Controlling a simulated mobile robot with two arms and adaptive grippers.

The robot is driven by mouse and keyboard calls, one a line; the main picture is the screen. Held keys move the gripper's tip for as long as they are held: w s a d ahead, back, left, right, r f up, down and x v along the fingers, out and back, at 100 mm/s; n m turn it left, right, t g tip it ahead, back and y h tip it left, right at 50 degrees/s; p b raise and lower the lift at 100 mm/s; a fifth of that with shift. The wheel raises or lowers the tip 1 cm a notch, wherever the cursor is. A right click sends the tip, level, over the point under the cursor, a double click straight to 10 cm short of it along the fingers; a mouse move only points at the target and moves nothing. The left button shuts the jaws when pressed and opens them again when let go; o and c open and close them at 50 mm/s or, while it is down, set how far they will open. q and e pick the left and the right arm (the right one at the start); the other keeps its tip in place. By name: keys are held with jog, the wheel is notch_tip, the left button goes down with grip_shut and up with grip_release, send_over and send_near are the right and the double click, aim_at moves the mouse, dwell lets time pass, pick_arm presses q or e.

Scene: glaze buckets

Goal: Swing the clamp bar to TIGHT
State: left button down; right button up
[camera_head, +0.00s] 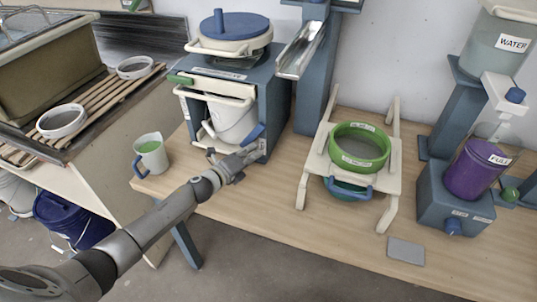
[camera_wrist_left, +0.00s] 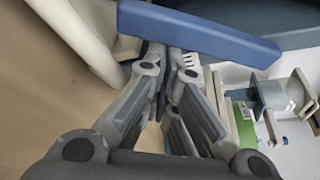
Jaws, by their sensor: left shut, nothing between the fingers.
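A blue bar (camera_head: 255,132), which looks like the clamp bar, sticks out at the lower front right of the blue stand (camera_head: 268,95). It also shows in the left wrist view (camera_wrist_left: 200,30), large and slanted across the top, just beyond the fingertips. My left gripper (camera_head: 256,150) is shut and empty, low in front of the stand and just below the bar. In the left wrist view its fingertips (camera_wrist_left: 167,48) reach the bar's lower edge; I cannot tell if they touch. A white bucket (camera_head: 230,120) is inside the stand. I cannot read a TIGHT mark.
A green-rimmed sieve (camera_head: 359,147) sits on a cream rack to the right. A purple container (camera_head: 474,170) stands farther right. The wooden table (camera_head: 275,200) is clear between gripper and rack.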

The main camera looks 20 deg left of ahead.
pick_arm(q)
jog(key=shift+s+a, duration=0.1)
jog(key=shift+a, duration=0.25)
dwell(0.4)
jog(key=v, duration=1.1)
jog(key=shift+s+r, duration=0.15)
jog(key=shift+s, duration=0.2)
jog(key=shift+m, duration=0.5)
jog(key=d+b, duration=0.1)
jog(key=b, duration=0.1)
jog(key=w+d+f+b, duration=0.1)
jog(key=b, duration=0.1)
jog(key=d+b, duration=0.2)
jog(key=shift+w+f+b, duration=0.15)
jog(key=shift+w+b, duration=0.2)
jog(key=shift+s+d+f+b, duration=0.2)
jog(key=shift+d+b, duration=0.15)
jog(key=shift+b, duration=0.35)
jog(key=shift+y, duration=0.3)
jog(key=shift+w, duration=0.15)
